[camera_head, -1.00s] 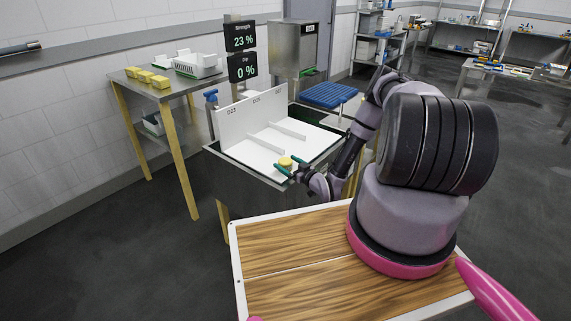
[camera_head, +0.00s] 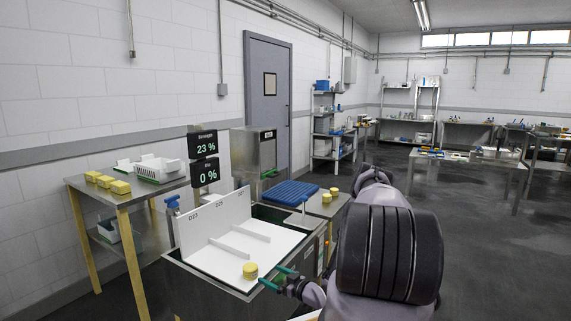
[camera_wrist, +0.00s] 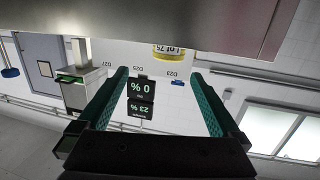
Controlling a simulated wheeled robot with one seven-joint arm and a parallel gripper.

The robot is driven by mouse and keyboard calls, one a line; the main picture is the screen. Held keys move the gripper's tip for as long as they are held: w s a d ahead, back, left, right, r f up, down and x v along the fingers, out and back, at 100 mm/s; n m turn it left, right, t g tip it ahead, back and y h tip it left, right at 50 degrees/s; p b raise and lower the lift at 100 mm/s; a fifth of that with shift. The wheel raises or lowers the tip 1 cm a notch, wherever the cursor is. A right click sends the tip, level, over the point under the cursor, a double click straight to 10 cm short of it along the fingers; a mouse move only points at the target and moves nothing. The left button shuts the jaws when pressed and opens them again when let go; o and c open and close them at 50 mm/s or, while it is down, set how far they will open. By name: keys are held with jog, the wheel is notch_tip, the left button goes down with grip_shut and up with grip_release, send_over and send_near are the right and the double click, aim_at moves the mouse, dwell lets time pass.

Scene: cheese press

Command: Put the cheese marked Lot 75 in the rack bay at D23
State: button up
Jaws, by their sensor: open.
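A yellow round cheese (camera_head: 250,270) sits near the front edge of the white rack (camera_head: 278,242). In the upside-down wrist view the cheese (camera_wrist: 168,54) reads Lot 75. The rack has a tall back board and low dividers. The D23 label (camera_head: 193,217) is at the board's left end and D25 (camera_head: 222,207) is right of it. In the wrist view D23 (camera_wrist: 172,73) appears near the cheese, with D25 and D27 farther left. My gripper (camera_head: 273,276), with green fingers, is open just right of the cheese. Nothing is between the fingers (camera_wrist: 160,76) in the wrist view.
A side table (camera_head: 140,190) at left holds several yellow cheeses (camera_head: 105,181) and a white basket (camera_head: 158,168). Two display panels (camera_head: 203,158) read 23 % and 0 %. A blue mat (camera_head: 290,192) lies behind the rack, with more yellow cheeses (camera_head: 330,195) to its right.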

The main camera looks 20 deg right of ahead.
jog(key=w+d+r+g+h, duration=0.2)
jog(key=w+d+r, duration=0.1)
jog(key=w+r, duration=0.3)
jog(key=w+d+r+g+h, duration=0.2)
jog(key=w+d+r, duration=0.15)
jog(key=r, duration=0.45)
notch_tip(320, 180, up, 21)
jog(key=s+d+m+g+h, duration=0.1)
jog(key=s+m+h, duration=0.1)
jog(key=s+h, duration=0.15)
jog(key=s+a+r+m+g+h, duration=0.1)
jog(key=s+a+r+m, duration=0.1)
jog(key=s+r, duration=0.55)
jog(key=s+a+r+m+g, duration=0.1)
jog(key=s+a+r+m, duration=0.15)
jog(key=s+r, duration=0.5)
jog(key=s+a+r+m+y, duration=0.1)
jog(key=s+a+r, duration=0.1)
jog(key=s, duration=0.4)
jog(key=s+a+r+m+y, duration=0.1)
jog(key=s+a+r, duration=0.1)
jog(key=s+a, duration=0.2)
jog(key=s+a+r+m+g+y, duration=0.1)
jog(key=s+a+r, duration=0.1)
jog(key=s, duration=0.6)
jog(key=shift+a+r, duration=0.4)
jog(key=shift+a, duration=0.05)
